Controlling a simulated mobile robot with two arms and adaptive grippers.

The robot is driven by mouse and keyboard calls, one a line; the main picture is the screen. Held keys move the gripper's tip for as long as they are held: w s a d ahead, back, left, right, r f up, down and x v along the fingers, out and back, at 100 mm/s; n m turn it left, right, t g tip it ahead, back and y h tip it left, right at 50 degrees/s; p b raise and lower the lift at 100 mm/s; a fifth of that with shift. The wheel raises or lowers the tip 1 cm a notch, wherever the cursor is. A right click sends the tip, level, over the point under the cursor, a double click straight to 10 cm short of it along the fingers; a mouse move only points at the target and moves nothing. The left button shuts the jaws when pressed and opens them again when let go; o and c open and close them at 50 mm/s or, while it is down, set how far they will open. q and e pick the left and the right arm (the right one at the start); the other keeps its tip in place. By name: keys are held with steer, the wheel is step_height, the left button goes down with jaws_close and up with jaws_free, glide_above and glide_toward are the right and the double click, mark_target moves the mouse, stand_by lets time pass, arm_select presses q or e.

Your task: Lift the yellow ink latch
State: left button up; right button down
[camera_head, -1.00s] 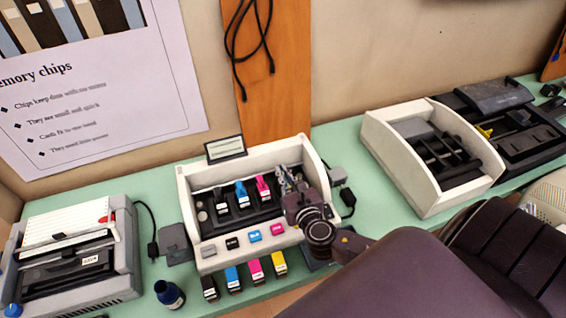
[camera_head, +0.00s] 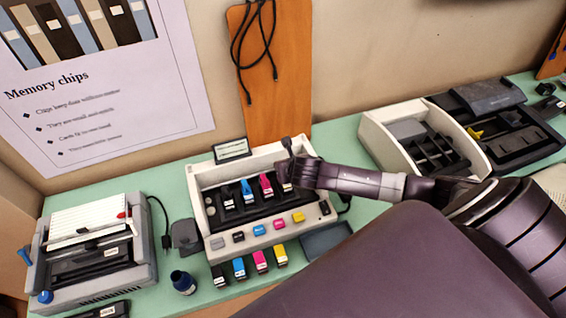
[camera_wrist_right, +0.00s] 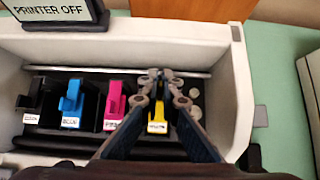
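The white printer (camera_head: 207,181) has a row of coloured ink latches in its dark bay. The yellow ink latch (camera_wrist_right: 157,117) is at the right end of the row in the right wrist view. Its labelled lower part shows between my right fingers, and its upper part is hidden behind the fingertips. My right gripper (camera_wrist_right: 165,85) is over this latch with its tips close together. I cannot tell whether they press on it. In the head view my right gripper (camera_head: 287,166) covers the yellow latch. My left gripper is out of view.
The magenta latch (camera_wrist_right: 115,104) and blue latch (camera_wrist_right: 72,103) stand just left of the yellow one. A "PRINTER OFF" sign (camera_wrist_right: 55,12) is behind. Loose cartridges (camera_head: 260,261) lie in front of the printer. An ink bottle (camera_head: 183,282) stands at front left.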

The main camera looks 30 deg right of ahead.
steer(key=g, duration=0.1)
steer(key=w+g, duration=0.1)
steer(key=g, duration=0.1)
steer(key=shift+w+d+r+y, duration=0.25)
steer(key=shift+w+r+y, duration=0.05)
steer(key=g+b, duration=0.2)
steer(key=w+f+g+y+b, duration=0.1)
steer(key=g+b, duration=0.1)
steer(key=b, duration=0.1)
steer(key=w+g+b, duration=0.1)
steer(key=g+b, duration=0.1)
steer(key=shift+d+f+y+b, duration=0.15)
steer(key=shift+y+b, duration=0.15)
steer(key=shift+b, duration=0.05)
steer(key=shift+g+b, duration=0.7)
steer(key=shift+b, duration=0.55)
steer(key=c, duration=2.2)
jaws_free()
steer(key=shift+w, duration=0.1)
steer(key=shift+o, duration=0.2)
